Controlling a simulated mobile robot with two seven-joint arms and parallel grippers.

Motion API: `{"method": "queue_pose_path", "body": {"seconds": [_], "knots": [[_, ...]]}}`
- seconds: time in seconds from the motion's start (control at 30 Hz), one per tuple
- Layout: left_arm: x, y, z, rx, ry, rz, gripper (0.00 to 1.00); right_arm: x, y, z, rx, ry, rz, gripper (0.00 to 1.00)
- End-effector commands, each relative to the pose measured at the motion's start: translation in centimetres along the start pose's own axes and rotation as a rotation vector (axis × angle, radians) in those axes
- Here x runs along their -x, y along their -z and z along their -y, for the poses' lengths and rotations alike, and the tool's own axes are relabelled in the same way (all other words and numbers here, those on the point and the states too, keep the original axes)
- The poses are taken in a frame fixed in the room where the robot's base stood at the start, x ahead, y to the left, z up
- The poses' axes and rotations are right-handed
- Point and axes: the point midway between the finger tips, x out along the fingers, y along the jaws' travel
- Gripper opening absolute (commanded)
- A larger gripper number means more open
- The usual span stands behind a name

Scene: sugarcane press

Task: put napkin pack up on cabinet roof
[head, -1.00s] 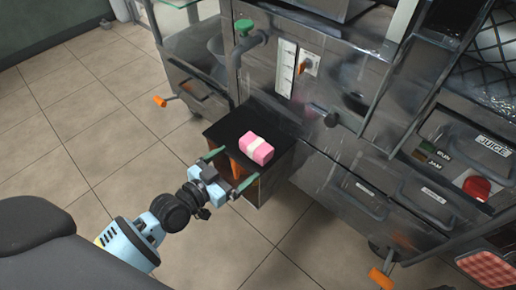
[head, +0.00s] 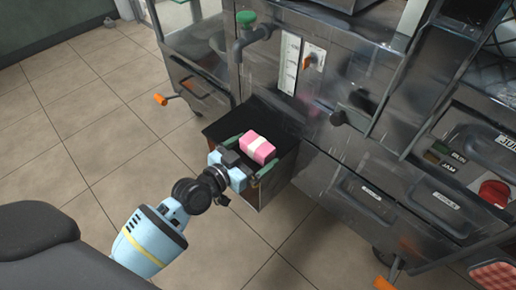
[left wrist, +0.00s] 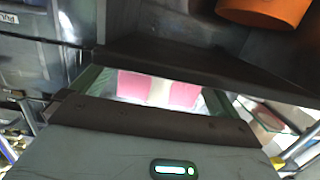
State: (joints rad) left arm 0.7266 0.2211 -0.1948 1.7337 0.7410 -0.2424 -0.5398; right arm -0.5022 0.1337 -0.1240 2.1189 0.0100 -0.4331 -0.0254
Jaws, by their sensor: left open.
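The napkin pack (head: 258,147) is pink with a white band. In the left wrist view the pack (left wrist: 158,90) shows between the two fingers, partly hidden by the gripper body. I cannot tell if the fingers touch it. My right gripper is not in view.
A red button (head: 495,193) is on the right panel. Open tiled floor (head: 90,140) lies to the left.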

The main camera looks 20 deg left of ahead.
Motion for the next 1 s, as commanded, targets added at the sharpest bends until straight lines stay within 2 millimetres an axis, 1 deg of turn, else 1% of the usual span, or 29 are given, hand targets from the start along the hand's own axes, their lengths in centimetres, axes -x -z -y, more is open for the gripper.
{"method": "queue_pose_path", "body": {"seconds": [0.03,0.13,0.23,0.43,0.7,0.8,1.0], "knots": [[-0.8,-0.2,0.1,0.001,0.001,0.0,1.0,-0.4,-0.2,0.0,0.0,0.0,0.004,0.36],[-1.6,-0.2,0.1,0.0,0.001,0.001,1.0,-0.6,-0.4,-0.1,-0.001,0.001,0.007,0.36],[-1.9,-0.1,0.1,-0.001,0.001,0.001,1.0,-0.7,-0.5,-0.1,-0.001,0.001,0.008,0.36],[-1.9,-0.1,0.1,-0.002,0.0,0.001,1.0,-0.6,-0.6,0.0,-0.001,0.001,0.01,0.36],[-1.9,-0.1,0.1,-0.002,0.0,0.001,0.65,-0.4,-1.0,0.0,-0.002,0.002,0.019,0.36],[-1.9,0.0,0.1,-0.002,0.0,0.0,0.55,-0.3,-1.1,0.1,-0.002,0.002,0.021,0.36],[-1.9,0.0,0.1,-0.002,0.0,0.0,0.55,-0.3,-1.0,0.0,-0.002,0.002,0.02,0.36]]}}
